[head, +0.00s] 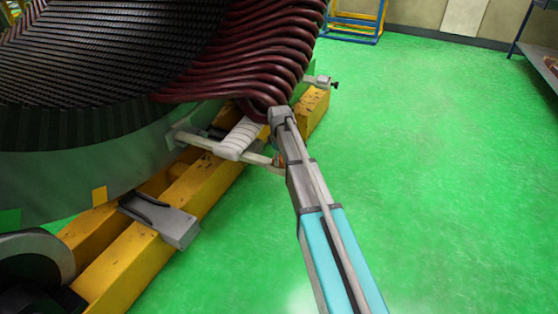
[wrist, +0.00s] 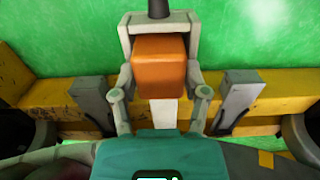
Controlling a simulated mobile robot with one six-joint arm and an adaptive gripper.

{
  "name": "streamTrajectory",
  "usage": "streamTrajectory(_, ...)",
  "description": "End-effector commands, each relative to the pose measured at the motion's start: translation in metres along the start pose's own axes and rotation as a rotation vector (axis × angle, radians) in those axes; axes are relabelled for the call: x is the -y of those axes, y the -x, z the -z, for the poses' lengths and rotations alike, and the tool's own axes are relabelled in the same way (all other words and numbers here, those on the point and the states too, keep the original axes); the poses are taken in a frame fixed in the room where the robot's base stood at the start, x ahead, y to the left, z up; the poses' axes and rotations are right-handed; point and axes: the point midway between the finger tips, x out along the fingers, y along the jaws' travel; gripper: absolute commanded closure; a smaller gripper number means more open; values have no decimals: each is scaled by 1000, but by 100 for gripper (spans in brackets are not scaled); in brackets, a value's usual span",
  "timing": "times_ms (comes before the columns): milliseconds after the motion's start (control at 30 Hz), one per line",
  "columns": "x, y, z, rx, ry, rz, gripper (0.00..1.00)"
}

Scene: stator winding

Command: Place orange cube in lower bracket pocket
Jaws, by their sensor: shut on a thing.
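In the wrist view an orange cube (wrist: 160,66) sits between the fingers of my gripper (wrist: 160,80), which is shut on it. A light grey, squared frame, which looks like the lower bracket (wrist: 158,19), shows behind and around the far side of the cube. I cannot tell whether the cube is above the pocket or inside it; the cube hides the pocket's middle. In the head view my arm reaches to the stator's lower edge beside a pale bracket arm (head: 240,138). The cube and the fingertips are hidden there.
Yellow beams (head: 160,230) with grey blocks (head: 160,219) support the large stator. Its dark red coils (head: 265,50) hang close above my wrist. A grey block (wrist: 237,98) stands right of the gripper in the wrist view. The green floor (head: 440,170) to the right is clear.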

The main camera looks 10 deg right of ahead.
Motion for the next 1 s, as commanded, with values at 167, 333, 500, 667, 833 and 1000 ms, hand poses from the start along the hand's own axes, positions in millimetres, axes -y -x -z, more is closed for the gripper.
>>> streamTrajectory(167, 0, 0, 0, 0, 0, 0, 98)
streamTrajectory(333, 0, -3, 0, 0, 0, 0, 38)
streamTrajectory(500, 0, -2, 0, 0, 1, 0, 7)
streamTrajectory(667, 0, -2, 0, 0, 1, 0, 7)
streamTrajectory(833, 0, -2, 0, 0, 1, 0, 7)
streamTrajectory(1000, 0, -1, 1, 0, 1, 0, 7)
